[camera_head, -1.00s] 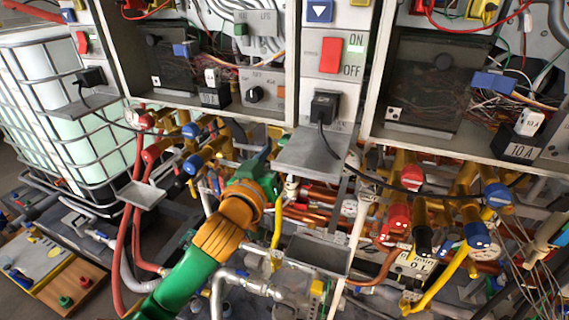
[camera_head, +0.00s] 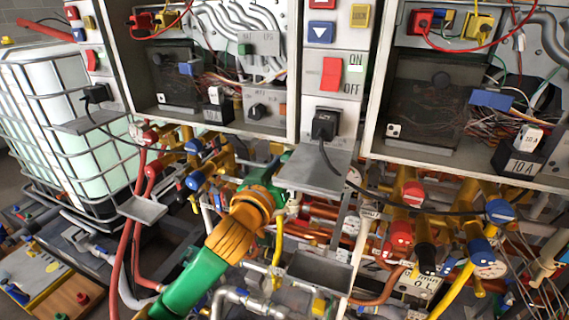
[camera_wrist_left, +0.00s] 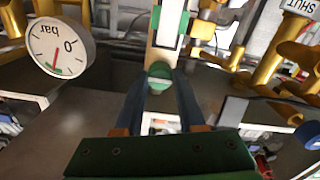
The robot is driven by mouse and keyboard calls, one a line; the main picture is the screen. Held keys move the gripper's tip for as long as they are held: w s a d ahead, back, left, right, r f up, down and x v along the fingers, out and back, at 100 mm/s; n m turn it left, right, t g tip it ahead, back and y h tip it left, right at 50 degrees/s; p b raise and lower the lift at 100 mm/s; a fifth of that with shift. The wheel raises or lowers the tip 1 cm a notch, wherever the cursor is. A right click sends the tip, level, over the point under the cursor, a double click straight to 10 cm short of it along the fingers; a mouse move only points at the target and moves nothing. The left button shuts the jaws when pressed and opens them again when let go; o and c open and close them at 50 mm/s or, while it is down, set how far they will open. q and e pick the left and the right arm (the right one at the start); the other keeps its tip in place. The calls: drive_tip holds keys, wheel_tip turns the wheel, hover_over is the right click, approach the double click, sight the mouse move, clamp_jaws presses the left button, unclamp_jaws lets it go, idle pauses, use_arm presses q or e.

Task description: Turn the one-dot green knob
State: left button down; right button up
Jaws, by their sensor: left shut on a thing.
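My left gripper (camera_wrist_left: 163,76) shows in the left wrist view with its two dark fingers shut on a round green knob (camera_wrist_left: 160,94) with a pale stripe across it. Dots on the knob cannot be made out. In the head view my left arm comes up from the bottom left, and its wrist is just left of a grey metal shelf. The fingers and the knob are mostly hidden there. My right gripper is not in view.
A grey shelf (camera_head: 318,172) with a black plug above it juts out close to my left wrist. A pressure gauge (camera_wrist_left: 61,47) is left of the fingers in the wrist view. Red and blue valve handles (camera_head: 413,194) crowd the pipes at right. A caged white tank (camera_head: 75,140) stands at left.

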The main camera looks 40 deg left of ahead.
use_arm(q)
drive_tip(key=shift+n+p, duration=2.15)
drive_tip(key=shift+n, duration=2.25)
drive_tip(key=shift+f, duration=0.1)
drive_tip(key=c, duration=0.5)
unclamp_jaws()
